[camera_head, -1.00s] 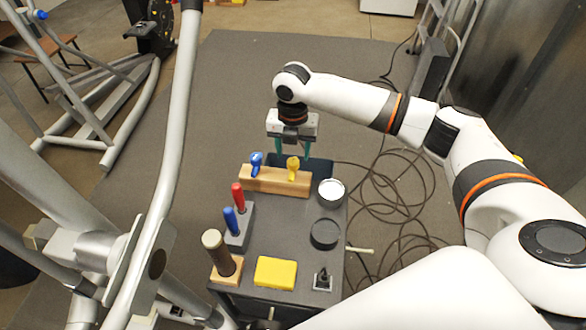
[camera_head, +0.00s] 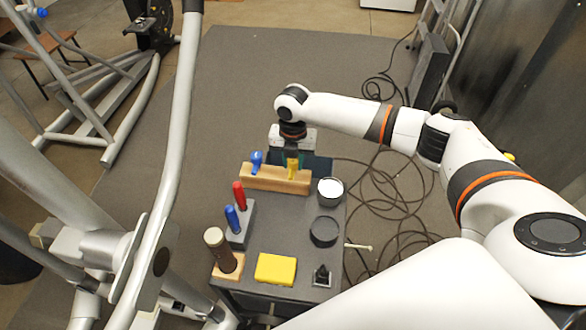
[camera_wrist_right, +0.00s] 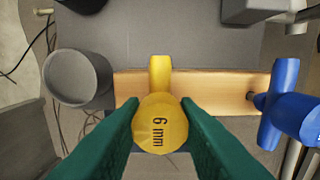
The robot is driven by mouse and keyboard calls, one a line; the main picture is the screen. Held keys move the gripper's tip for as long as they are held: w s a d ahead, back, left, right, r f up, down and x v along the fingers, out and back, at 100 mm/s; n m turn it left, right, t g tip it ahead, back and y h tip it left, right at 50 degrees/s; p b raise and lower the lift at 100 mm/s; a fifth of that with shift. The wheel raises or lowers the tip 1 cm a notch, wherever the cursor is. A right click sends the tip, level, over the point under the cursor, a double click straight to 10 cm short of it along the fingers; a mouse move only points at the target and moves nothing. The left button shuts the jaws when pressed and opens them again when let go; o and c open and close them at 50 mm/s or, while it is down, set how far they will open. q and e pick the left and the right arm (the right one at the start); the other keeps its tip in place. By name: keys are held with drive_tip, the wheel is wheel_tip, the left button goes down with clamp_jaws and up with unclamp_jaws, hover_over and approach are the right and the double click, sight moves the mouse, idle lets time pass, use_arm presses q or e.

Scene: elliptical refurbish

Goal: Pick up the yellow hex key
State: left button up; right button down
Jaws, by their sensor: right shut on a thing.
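The yellow hex key (camera_head: 292,172) stands in the right part of the wooden block (camera_head: 262,181) on the dark cart. In the right wrist view its yellow head (camera_wrist_right: 160,124) is marked "6 mm" and sits between the green fingers. My right gripper (camera_wrist_right: 160,112) is shut on this head, with a finger on each side. In the head view the gripper (camera_head: 292,160) is right behind the block, its fingertips partly hidden by the key. The key's lower end is hidden in the block. My left gripper is not in view.
A blue hex key (camera_head: 256,161) stands left in the block. The cart top (camera_head: 285,225) also holds red (camera_head: 238,195) and blue screwdrivers (camera_head: 232,219), a brown-handled tool (camera_head: 219,249), a yellow block (camera_head: 276,269), and round containers (camera_head: 330,190). Elliptical bars (camera_head: 170,170) rise at left.

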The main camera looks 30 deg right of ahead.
drive_tip(key=shift+r, duration=0.1)
wheel_tip(320, 180, up, 10)
drive_tip(key=shift+f+b, duration=0.1)
drive_tip(key=shift+b, duration=0.85)
drive_tip(key=c, duration=1.8)
unclamp_jaws()
clamp_jaws()
